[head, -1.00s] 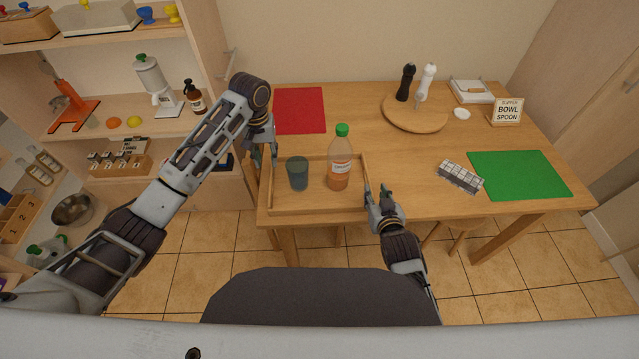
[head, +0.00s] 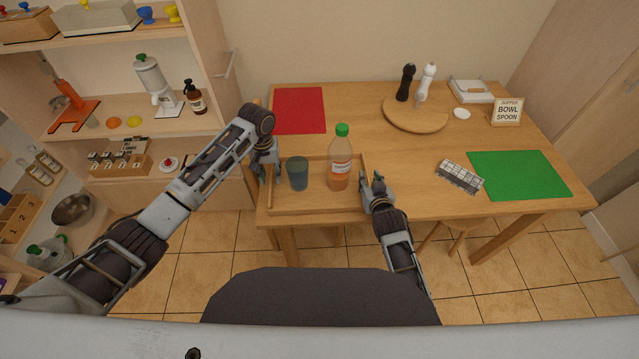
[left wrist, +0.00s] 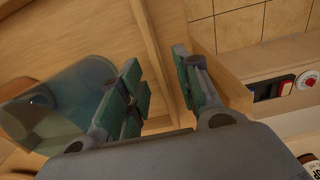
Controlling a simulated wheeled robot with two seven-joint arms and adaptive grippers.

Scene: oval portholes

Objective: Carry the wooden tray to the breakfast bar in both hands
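The wooden tray (head: 315,208) lies on the table near its front left edge. A blue-green glass (head: 297,173) and a clear bottle (head: 340,166) with a green cap and orange liquid stand upright in it. My left gripper (head: 268,168) is at the tray's left wall. In the left wrist view its green-padded fingers (left wrist: 163,85) are apart, with the wooden wall between them and the glass (left wrist: 55,105) close by. My right gripper (head: 371,182) is at the tray's right wall, its fingers apart around the wall. Its contact with the wall is too small to tell.
The table (head: 370,120) also holds a red mat (head: 299,110), a green mat (head: 519,175), a checked cloth (head: 459,176), a round board (head: 415,118) with two mills, and a sign (head: 507,111). Shelves (head: 125,112) stand at the left, close to my left arm.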

